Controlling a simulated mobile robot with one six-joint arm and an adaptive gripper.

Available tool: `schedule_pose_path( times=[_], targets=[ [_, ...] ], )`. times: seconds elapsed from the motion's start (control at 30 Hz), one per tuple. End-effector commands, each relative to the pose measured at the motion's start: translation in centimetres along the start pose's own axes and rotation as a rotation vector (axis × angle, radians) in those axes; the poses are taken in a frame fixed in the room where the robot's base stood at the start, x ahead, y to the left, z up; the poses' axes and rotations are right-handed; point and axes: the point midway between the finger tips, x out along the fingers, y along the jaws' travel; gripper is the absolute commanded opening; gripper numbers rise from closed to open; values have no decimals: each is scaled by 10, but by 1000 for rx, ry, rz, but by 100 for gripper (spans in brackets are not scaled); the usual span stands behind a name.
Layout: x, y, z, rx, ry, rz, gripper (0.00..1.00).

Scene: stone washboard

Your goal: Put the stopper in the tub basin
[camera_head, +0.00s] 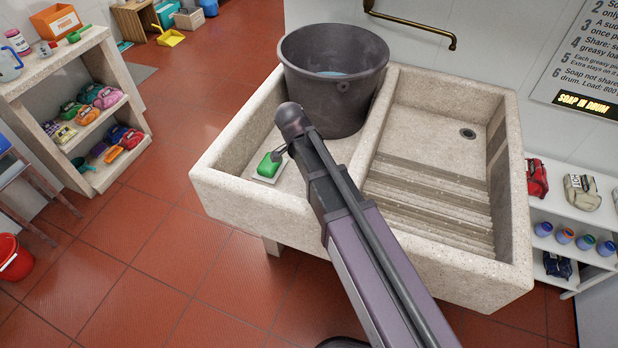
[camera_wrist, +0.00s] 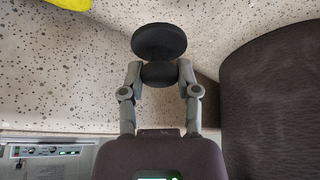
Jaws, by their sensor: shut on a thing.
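A black stopper (camera_wrist: 158,41) with a round flat disc and a narrower knob is in the wrist view. My gripper (camera_wrist: 160,74) is shut on its knob, with the disc beyond the fingertips. Speckled stone shows behind it. In the head view my arm hides the stopper and most of the gripper, which is over the left basin. The stone washboard (camera_head: 245,208) has a left basin and a right ridged side with a drain hole (camera_head: 468,133). No drain shows in the visible part of the left basin.
A large dark bucket (camera_head: 340,105) stands in the back of the left basin; its wall is close at right in the wrist view (camera_wrist: 275,100). Green soap (camera_head: 268,165) lies on a pale tray near the left wall. The right ridged side is clear.

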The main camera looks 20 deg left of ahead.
Motion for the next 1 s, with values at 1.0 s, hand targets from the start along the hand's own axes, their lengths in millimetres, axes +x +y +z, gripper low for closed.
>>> schedule_pose_path(
  times=[1.0],
  targets=[
    [41, 0, 16, 2, 0, 1, 0]
  ],
)
